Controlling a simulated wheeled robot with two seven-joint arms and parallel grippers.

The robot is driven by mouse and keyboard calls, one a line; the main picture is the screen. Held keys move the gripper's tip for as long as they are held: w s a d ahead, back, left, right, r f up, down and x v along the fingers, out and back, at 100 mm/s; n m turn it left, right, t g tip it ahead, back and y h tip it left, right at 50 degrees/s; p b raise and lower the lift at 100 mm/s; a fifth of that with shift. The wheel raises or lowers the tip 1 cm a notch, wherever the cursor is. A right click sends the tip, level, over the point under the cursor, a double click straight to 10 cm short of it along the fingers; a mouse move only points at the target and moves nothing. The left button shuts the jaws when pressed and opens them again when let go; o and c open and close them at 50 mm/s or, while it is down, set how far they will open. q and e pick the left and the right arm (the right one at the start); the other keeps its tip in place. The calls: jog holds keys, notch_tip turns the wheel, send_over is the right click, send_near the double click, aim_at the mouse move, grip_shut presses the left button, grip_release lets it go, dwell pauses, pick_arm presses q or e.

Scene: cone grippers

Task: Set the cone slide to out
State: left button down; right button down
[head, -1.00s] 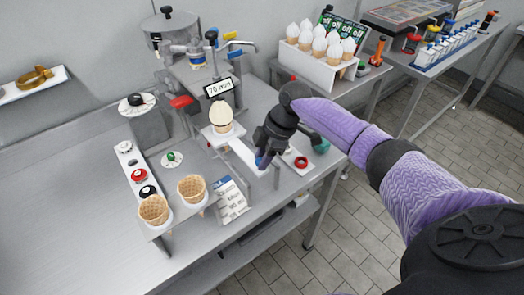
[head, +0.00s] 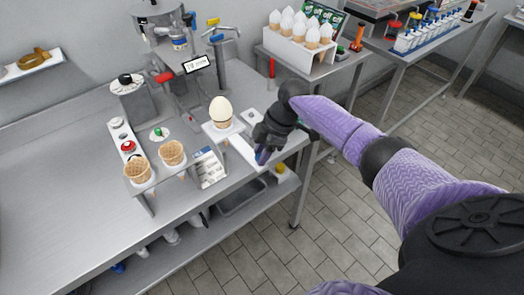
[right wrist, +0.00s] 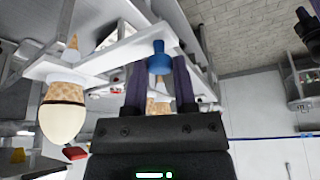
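The cone slide (head: 238,152) is a white bar reaching out over the front edge of the steel table. It carries a waffle cone with pale ice cream (head: 221,109), upright, in front of the machine. The cone also shows at the left in the right wrist view (right wrist: 62,115). The slide's blue knob (right wrist: 158,57) is at its front end. My right gripper (head: 264,152) is at that end, with its two fingers (right wrist: 159,80) on either side of the knob, closed around it. The dark gripper body hides part of the slide end. My left gripper is not in view.
Two empty waffle cones (head: 172,152) stand in a rack at the left, beside a strip of buttons (head: 128,147). A printed card (head: 208,167) is left of the slide. The machine display (head: 198,65) is behind. A side table (head: 330,68) holds more cones. The floor in front is clear.

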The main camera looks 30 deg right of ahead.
jog(key=c, duration=0.7)
grip_release()
jog(key=shift+s, duration=0.15)
jog(key=shift+o, duration=1.1)
jog(key=shift+s, duration=0.1)
jog(key=shift+o, duration=0.3)
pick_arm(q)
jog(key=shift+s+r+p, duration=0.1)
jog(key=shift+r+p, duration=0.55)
pick_arm(e)
jog(key=v, duration=1)
